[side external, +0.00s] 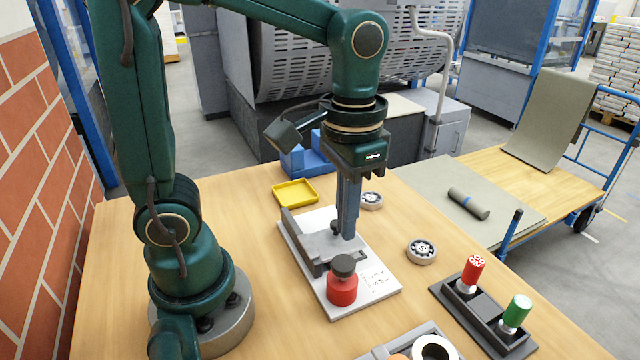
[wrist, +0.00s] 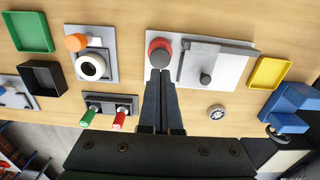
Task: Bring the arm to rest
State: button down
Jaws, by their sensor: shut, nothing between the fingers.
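My gripper (side external: 347,235) is shut and empty, pointing straight down over the white board (side external: 375,300) in the side view. Its tips appear just behind the red pot with a dark knob (side external: 342,288) and beside the small dark knob of the grey plate. How high they are above the board I cannot tell exactly. In the wrist view the closed fingertips (wrist: 160,74) overlap the lower edge of the red pot (wrist: 159,60), and the grey plate (wrist: 220,65) lies to the right. My arm is bent over the wooden table.
Red-capped (side external: 472,270) and green-capped (side external: 516,312) items stand in a dark holder at the right. A yellow tray (side external: 296,193) and blue block (side external: 312,156) are behind the board. Round discs (side external: 421,250) lie nearby. A brick wall (side external: 35,180) is at left.

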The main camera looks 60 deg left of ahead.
jog(key=shift+a+r+t, duration=0.1)
jog(key=shift+r+t, duration=0.2)
jog(key=shift+r, duration=0.2)
jog(key=s+t, duration=0.1)
jog(key=s+a+t, duration=0.1)
jog(key=t, duration=0.1)
jog(key=s+r+t, duration=0.1)
jog(key=s+t, duration=0.1)
jog(key=shift+s+a, duration=0.1)
jog(key=shift+a, duration=0.2)
